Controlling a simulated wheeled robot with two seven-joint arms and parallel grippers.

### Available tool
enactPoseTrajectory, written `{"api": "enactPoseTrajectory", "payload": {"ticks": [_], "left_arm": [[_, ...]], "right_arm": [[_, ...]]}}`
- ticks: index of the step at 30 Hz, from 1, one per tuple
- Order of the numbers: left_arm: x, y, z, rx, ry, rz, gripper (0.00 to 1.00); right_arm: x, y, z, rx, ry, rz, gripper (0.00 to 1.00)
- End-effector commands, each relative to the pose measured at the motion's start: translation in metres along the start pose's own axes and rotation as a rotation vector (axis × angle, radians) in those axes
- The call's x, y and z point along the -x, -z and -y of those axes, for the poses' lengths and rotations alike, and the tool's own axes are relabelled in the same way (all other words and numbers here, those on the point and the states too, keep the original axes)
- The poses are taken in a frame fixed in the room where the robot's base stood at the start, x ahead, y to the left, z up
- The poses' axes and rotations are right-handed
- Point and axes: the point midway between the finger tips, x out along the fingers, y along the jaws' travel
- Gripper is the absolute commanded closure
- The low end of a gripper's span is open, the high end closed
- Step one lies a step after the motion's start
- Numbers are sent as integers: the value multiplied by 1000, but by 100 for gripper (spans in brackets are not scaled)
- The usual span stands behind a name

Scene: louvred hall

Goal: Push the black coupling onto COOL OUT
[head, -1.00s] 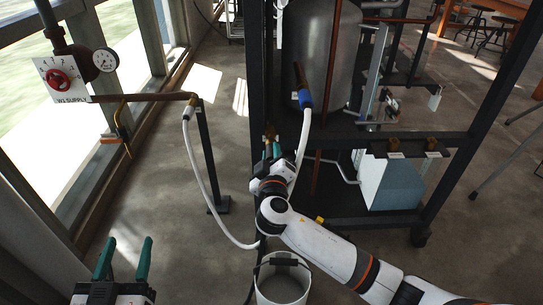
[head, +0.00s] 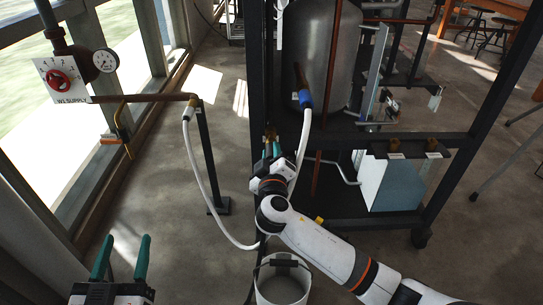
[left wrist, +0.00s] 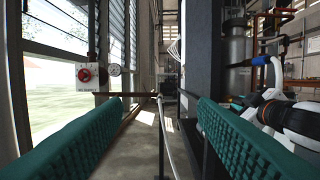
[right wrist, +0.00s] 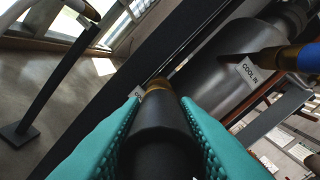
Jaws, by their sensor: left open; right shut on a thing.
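The black coupling (right wrist: 155,140) is between the teal fingers of my right gripper (right wrist: 157,125), which is shut on it. A brass stub (right wrist: 158,86) lies straight ahead of the coupling's far end. They look lined up; whether they touch I cannot tell. A white tag (right wrist: 137,93) beside the stub shows only its first letters, "CO". In the head view my right gripper (head: 271,150) is at the dark frame's left post and hides the coupling. My left gripper (head: 120,241) is open and empty at the lower left; its fingers also show in the left wrist view (left wrist: 160,110).
A blue coupling (head: 305,98) on a white hose sits by the COOL IN tag (right wrist: 247,73). A white bucket (head: 283,287) stands below my right arm. Floor between window and frame is mostly free.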

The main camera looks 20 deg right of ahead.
Motion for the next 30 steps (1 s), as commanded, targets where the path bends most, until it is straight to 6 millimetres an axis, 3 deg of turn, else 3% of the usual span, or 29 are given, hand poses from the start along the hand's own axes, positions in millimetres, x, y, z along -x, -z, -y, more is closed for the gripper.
{"api": "enactPoseTrajectory", "payload": {"ticks": [30], "left_arm": [[-1,-35,6,7,16,224,47]], "right_arm": [[-24,0,0,0,-1,1,100]]}}
